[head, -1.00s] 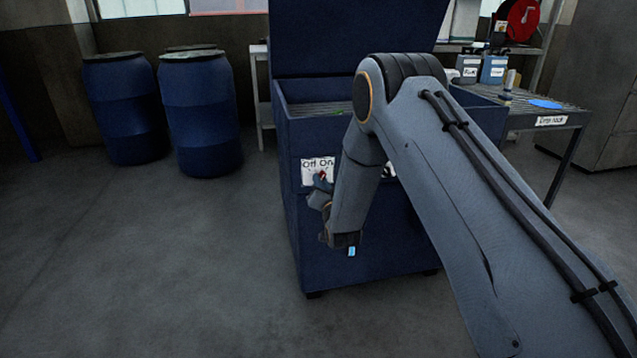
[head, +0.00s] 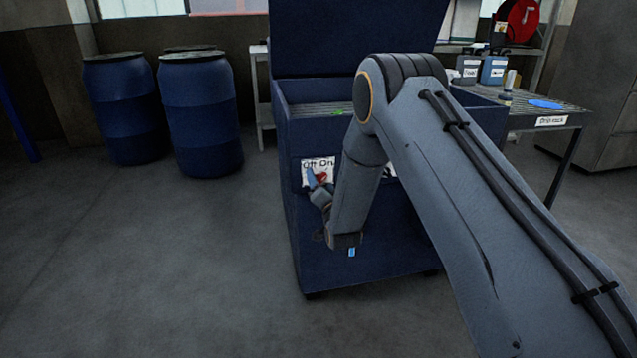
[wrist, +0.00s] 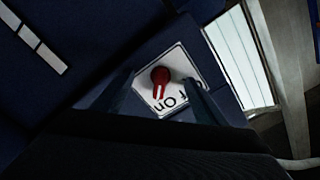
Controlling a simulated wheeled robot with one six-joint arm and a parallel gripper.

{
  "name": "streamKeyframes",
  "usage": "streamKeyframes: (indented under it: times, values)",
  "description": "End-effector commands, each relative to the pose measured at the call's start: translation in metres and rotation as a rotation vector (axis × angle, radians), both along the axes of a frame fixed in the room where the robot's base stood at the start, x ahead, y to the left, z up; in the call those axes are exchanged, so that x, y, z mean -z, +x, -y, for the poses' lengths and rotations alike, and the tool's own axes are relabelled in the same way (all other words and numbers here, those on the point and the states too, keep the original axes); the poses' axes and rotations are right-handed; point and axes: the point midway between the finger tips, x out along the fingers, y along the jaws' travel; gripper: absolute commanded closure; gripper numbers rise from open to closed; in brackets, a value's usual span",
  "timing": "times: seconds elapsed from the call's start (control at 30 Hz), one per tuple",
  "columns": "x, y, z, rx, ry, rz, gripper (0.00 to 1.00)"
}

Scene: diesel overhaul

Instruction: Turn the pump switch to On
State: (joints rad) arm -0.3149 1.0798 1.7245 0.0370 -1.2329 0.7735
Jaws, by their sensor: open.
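The pump switch is a red knob (wrist: 160,76) with a pale pointer line, on a white plate (wrist: 177,62) marked Off and On. In the wrist view the pointer line runs down toward the lettering, near the On text; I cannot tell its exact setting. In the head view the plate (head: 306,163) is on the front of the blue washer cabinet (head: 365,262), and the red knob (head: 321,177) is partly hidden by my gripper. My gripper (wrist: 158,88) is open, with one finger on each side of the knob in the wrist view. I cannot tell whether either finger touches it.
The cabinet's lid (head: 355,35) stands raised. Two blue drums (head: 200,115) stand to the left. A drip rack table (head: 550,122) with bottles is at the right. The floor (head: 150,270) left of the cabinet is clear.

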Motion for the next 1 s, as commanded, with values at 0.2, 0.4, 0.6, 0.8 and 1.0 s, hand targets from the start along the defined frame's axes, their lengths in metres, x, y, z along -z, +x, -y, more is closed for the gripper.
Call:
streamKeyframes:
  times: [0.2, 0.4, 0.6, 0.8, 1.0]
  values:
    - [0.000, 0.000, 0.000, 0.000, 0.000, 0.001, 0.34]
    - [-0.001, -0.010, 0.003, 0.000, 0.000, -0.001, 0.34]
    - [-0.002, -0.037, 0.010, 0.000, -0.002, -0.002, 0.34]
    - [-0.002, -0.061, 0.017, 0.000, 0.000, -0.001, 0.34]
    - [-0.001, -0.067, 0.019, 0.000, 0.000, 0.001, 0.34]
